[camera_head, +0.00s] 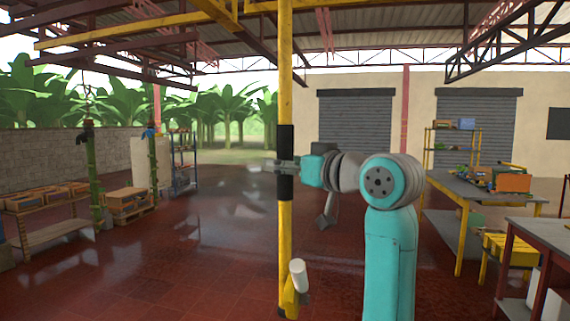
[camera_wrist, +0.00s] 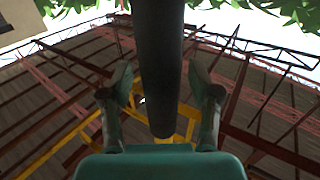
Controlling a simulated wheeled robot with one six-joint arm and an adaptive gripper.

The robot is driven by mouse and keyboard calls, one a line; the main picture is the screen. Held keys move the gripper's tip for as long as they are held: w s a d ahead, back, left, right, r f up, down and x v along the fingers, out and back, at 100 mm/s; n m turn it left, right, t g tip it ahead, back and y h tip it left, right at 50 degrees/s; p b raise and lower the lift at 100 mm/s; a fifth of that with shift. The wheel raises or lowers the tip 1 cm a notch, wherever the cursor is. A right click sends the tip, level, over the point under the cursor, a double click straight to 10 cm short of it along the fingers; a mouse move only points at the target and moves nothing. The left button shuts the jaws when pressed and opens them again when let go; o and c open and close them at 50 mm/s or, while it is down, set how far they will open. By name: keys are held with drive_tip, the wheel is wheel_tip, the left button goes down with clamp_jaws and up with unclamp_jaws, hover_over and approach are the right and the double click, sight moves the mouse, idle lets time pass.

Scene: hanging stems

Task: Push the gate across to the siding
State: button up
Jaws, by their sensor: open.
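A yellow upright post (camera_head: 285,225) with a black sleeve (camera_head: 286,142) reaches up to the overhead yellow beams; it seems to be the gate's handle, though I cannot tell which overhead part is the gate. My gripper (camera_head: 266,166) is level with the lower part of the sleeve, its fingers reaching past it. In the wrist view the dark sleeve (camera_wrist: 160,60) stands between the two spread fingers of my open gripper (camera_wrist: 160,88), with a visible gap on each side. The siding cannot be told apart among the overhead rails (camera_head: 130,30).
Green stems (camera_head: 94,175) hang at the left near a low crate rack (camera_head: 60,225) and pallets (camera_head: 128,203). A workbench (camera_head: 480,190) and a red-brown table (camera_head: 545,235) stand at the right. The tiled floor left of the post is clear.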

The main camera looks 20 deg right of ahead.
drive_tip(key=shift+w+a, duration=0.1)
drive_tip(key=shift+a, duration=0.05)
clamp_jaws()
